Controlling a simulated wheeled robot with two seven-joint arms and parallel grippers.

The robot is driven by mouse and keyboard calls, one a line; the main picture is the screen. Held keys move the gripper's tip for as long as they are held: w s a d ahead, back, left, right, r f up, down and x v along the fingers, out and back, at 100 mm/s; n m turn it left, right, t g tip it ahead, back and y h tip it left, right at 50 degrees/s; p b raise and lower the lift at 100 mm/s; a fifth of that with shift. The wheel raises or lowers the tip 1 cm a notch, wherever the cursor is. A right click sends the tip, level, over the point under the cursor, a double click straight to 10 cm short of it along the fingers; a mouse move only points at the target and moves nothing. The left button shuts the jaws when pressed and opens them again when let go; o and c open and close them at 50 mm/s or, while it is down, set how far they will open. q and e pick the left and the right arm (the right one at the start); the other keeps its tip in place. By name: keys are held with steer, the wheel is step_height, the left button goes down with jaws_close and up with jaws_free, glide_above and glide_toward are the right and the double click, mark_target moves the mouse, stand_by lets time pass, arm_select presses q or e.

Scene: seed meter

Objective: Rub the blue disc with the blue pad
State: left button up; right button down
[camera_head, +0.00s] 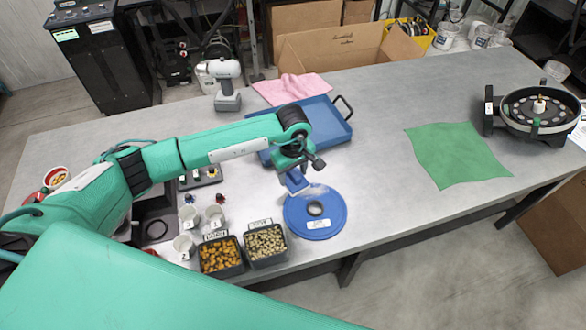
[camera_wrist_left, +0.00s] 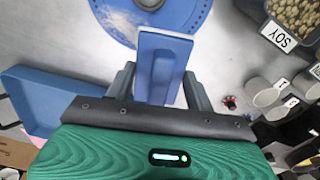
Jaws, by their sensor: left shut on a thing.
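The blue disc (camera_head: 328,221) lies flat on the grey table, with a dark centre hole and a small white label. In the left wrist view the disc (camera_wrist_left: 185,17) shows whitish dust near its hole. My left gripper (camera_head: 305,176) is at the disc's far edge. It is shut on the blue pad (camera_head: 295,182), which shows between the two fingers in the left wrist view (camera_wrist_left: 163,65). The pad's front end overlaps the disc's edge in that view; I cannot tell whether it touches. My left gripper also shows in the wrist view (camera_wrist_left: 160,85). My right gripper is not in view.
A blue tray (camera_head: 330,131) stands behind the gripper. Bins of corn (camera_head: 220,257) and soy (camera_head: 266,244) and several cups (camera_head: 215,217) stand left of the disc. A green cloth (camera_head: 445,155) and a round seed meter (camera_head: 538,111) lie right. The table between disc and cloth is clear.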

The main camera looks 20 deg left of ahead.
arm_select(q)
steer(key=shift+f+b, duration=0.75)
steer(key=shift+f, duration=2.15)
steer(key=shift+f+b, duration=1.05)
steer(key=shift+b, duration=0.1)
steer(key=shift+d, duration=0.1)
